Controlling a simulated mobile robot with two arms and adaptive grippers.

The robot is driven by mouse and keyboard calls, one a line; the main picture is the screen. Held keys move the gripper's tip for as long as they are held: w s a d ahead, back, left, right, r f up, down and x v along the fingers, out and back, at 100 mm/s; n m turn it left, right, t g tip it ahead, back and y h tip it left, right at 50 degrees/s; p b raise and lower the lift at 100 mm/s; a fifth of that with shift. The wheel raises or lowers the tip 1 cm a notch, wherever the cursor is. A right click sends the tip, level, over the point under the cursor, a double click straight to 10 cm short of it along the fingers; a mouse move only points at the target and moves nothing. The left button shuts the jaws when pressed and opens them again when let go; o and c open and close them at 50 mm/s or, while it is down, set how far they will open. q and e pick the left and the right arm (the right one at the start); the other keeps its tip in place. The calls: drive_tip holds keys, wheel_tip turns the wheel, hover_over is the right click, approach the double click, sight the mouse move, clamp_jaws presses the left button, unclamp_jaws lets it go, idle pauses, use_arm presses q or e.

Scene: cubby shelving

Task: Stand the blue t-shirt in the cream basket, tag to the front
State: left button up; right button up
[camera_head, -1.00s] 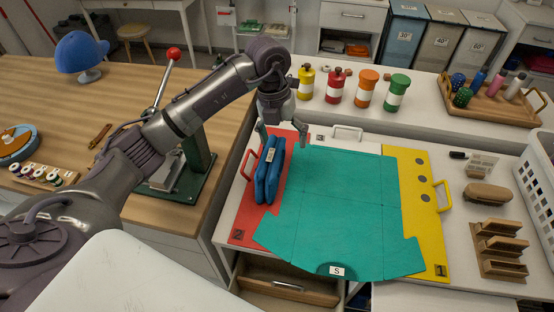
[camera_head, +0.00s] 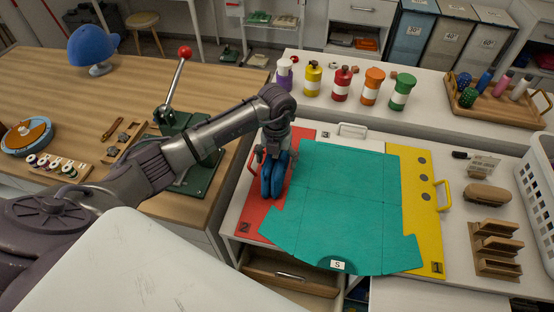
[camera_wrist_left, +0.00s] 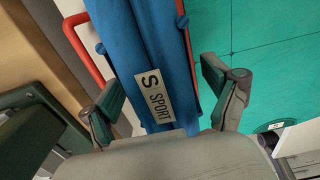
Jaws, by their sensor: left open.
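The folded blue t-shirt (camera_head: 272,183) stands on edge on the red panel (camera_head: 262,222) of the folding board. In the left wrist view the blue t-shirt (camera_wrist_left: 146,45) fills the middle, with a white tag reading "S SPORT" facing the camera. My left gripper (camera_head: 272,156) is over the top of the shirt. In the wrist view its fingers (camera_wrist_left: 163,98) are apart, one on each side of the shirt, with gaps visible. A white perforated basket (camera_head: 540,190) stands at the right edge, partly cut off; I cannot tell if it is the cream one. My right gripper is not in view.
A teal sheet (camera_head: 340,205) covers the middle of the board, beside a yellow panel (camera_head: 420,190). Several colored bottles (camera_head: 341,85) line the back ledge. A green lever press (camera_head: 190,155) stands left of the board. A wooden rack (camera_head: 495,248) sits at right.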

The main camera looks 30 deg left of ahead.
use_arm(q)
drive_tip(key=shift+f, duration=1.05)
drive_tip(key=shift+r, duration=0.1)
drive_tip(key=c, duration=1.4)
